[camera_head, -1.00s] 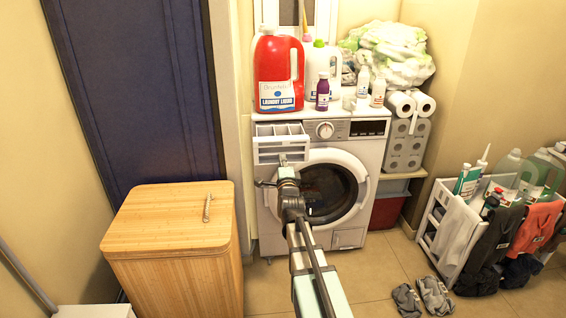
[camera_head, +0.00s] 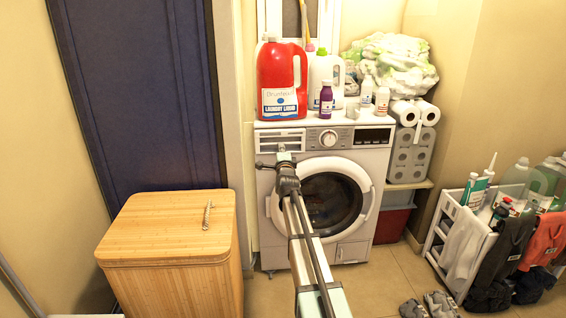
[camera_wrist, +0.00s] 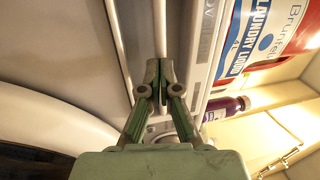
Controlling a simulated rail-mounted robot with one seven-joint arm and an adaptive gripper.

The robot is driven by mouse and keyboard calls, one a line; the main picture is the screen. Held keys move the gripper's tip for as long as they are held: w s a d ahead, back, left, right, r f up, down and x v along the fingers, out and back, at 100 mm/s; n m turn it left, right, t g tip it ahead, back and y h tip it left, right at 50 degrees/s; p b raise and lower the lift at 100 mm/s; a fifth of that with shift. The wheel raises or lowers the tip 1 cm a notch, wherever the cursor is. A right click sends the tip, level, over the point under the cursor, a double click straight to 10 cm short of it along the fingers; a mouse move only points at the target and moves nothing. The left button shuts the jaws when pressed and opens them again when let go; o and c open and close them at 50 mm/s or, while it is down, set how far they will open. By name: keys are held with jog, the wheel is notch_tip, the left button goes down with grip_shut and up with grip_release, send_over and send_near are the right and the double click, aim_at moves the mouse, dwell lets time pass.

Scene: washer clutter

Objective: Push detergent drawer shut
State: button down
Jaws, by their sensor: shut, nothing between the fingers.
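The white detergent drawer (camera_head: 268,141) is at the upper left of the washer (camera_head: 352,158). Its front sits about level with the washer's panel, and no open tray shows. My gripper (camera_head: 283,153) is shut and empty, at the lower part of the drawer front. In the wrist view, my gripper (camera_wrist: 158,68) has its fingertips together against or very close to the drawer front (camera_wrist: 150,25); I cannot tell if they touch. The round washer door (camera_head: 328,199) is closed below.
A red laundry liquid jug (camera_head: 281,80), a purple bottle (camera_head: 326,98) and white bottles stand on the washer top. A wooden cabinet (camera_head: 170,225) stands at the left. A white rack (camera_head: 455,235) with bottles and clothes is at the right. Shoes (camera_head: 428,305) lie on the floor.

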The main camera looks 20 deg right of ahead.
jog(key=shift+w+d+f, duration=0.1)
jog(key=shift+w+d, duration=0.15)
jog(key=shift+w, duration=0.55)
jog(key=shift+w+r, duration=0.2)
